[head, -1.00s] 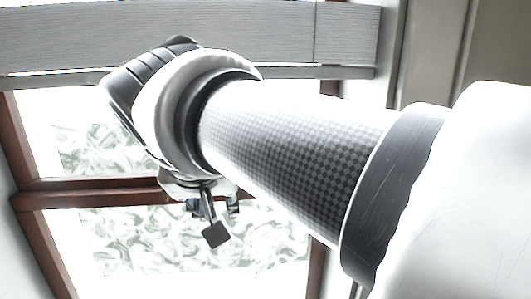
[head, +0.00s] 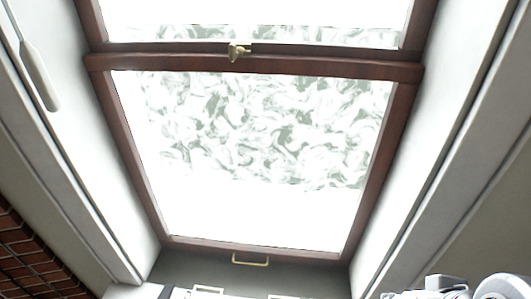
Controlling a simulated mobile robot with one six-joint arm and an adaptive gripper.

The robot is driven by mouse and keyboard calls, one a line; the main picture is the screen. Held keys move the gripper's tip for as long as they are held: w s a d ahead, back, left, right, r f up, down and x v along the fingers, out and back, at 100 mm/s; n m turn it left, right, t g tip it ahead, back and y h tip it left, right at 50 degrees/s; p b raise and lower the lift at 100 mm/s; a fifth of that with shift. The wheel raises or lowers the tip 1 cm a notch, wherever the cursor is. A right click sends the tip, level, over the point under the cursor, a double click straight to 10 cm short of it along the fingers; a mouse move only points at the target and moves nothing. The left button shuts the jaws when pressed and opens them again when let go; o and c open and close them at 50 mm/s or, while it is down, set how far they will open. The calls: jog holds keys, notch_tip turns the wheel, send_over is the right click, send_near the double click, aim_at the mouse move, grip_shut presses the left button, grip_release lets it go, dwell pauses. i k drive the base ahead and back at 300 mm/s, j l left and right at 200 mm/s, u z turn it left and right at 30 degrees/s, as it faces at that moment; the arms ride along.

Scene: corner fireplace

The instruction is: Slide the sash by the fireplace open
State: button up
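The sash (head: 250,66) is a brown wooden frame with patterned bright glass, seen from below in the head view. Its lower part looks closed, with its bottom rail (head: 215,247) down at the sill. A small brass pull handle (head: 250,260) is on that bottom rail. A brass catch (head: 237,51) sits on the meeting rail between the upper and lower panes. My gripper cannot be made out; only white and grey parts, probably of my arm, show at the bottom right corner. Nothing touches the handle.
White window reveals (head: 445,130) flank the sash on both sides. A pale cord pull (head: 38,75) hangs at the upper left. Brickwork (head: 30,250) is at the lower left. Some small pale and dark objects at the bottom edge are cut off.

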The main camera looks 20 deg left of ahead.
aim_at(406, 76)
jog(key=i+l+u, duration=0.1)
jog(key=u, duration=0.25)
jog(key=i+l+u, duration=0.15)
jog(key=u, duration=0.25)
jog(key=i+l+u, duration=0.2)
jog(key=u, duration=0.15)
